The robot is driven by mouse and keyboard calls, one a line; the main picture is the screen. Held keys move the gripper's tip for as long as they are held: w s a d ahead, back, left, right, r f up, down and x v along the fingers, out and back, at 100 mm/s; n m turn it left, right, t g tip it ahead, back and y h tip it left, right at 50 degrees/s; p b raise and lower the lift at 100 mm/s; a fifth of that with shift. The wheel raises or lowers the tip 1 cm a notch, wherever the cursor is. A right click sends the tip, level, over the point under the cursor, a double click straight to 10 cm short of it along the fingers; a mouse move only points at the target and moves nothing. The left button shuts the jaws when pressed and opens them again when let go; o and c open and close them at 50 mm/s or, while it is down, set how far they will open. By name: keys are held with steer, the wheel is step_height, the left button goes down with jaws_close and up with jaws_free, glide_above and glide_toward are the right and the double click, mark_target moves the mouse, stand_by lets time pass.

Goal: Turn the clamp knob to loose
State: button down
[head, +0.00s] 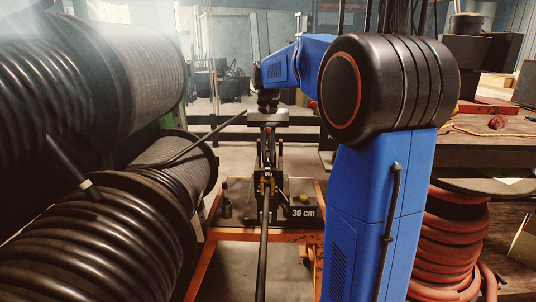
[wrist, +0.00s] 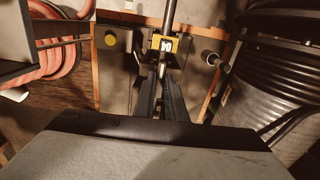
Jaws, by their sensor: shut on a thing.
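The crimper (head: 243,208) stands on an orange-framed cart, with a yellow part at its middle and a dark box marked "30 cm". The wrist view shows the yellow frame (wrist: 157,42) with a small white marked plate. My gripper (head: 267,168) points down at the crimper's middle, just behind the yellow part. In the wrist view my gripper (wrist: 163,76) has its dark fingers close together on a small pale piece, seemingly the clamp knob (wrist: 162,68). The fingers hide most of it, so its turned position cannot be read.
A dark hose (head: 263,255) runs from the crimper toward me. A yellow button (wrist: 110,40) and a dark upright post (head: 226,206) flank the middle. Large hose reels (head: 95,235) fill the left. Coiled red hose (head: 450,245) lies at the right, below a bench.

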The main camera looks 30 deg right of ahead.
steer(key=n, duration=0.4)
steer(key=shift+n, duration=0.4)
steer(key=n, duration=0.9)
steer(key=shift+r+n, duration=0.1)
steer(key=shift+n, duration=1.8)
steer(key=c, duration=1.8)
jaws_free()
